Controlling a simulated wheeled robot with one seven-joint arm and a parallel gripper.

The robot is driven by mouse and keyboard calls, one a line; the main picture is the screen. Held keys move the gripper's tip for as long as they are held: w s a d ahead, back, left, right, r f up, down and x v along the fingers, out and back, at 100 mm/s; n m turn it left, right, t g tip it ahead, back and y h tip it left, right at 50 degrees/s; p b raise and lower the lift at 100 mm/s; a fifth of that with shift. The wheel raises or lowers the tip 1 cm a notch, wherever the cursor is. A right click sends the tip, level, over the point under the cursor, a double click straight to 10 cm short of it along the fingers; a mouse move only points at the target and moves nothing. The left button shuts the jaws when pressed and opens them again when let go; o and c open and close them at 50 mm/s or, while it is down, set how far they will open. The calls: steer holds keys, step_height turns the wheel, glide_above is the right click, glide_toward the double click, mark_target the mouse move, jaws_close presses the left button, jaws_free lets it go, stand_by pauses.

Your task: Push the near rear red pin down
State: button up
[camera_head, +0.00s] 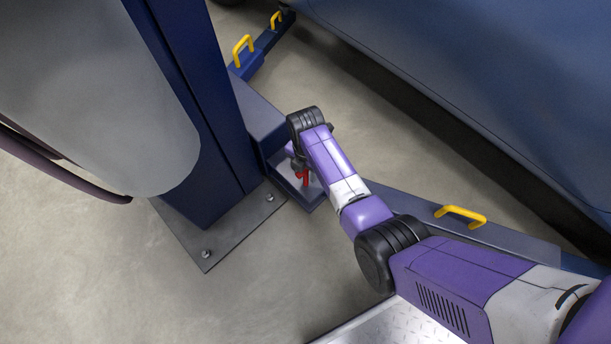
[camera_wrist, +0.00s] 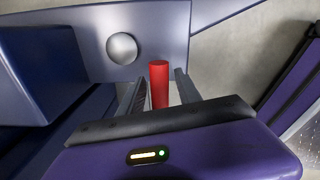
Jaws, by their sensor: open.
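The red pin (camera_wrist: 159,82) stands up between the two fingers of my gripper (camera_wrist: 159,92) in the wrist view. The fingers are apart, one on each side of the pin, and I cannot tell whether either touches it. In the head view a bit of the red pin (camera_head: 303,177) shows at the foot of the blue lift post, by the end of my arm. My gripper is mostly hidden there behind my wrist.
A blue lift post (camera_head: 208,110) stands on a bolted base plate (camera_head: 222,232). Lift arms with yellow handles (camera_head: 460,215) run out from it. A large blue body (camera_head: 480,60) fills the upper right. A round silver knob (camera_wrist: 122,48) sits beside the pin. Grey floor is open at lower left.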

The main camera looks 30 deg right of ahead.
steer(key=shift+f+b, duration=0.4)
steer(key=shift+f, duration=0.8)
jaws_close()
stand_by(0.6)
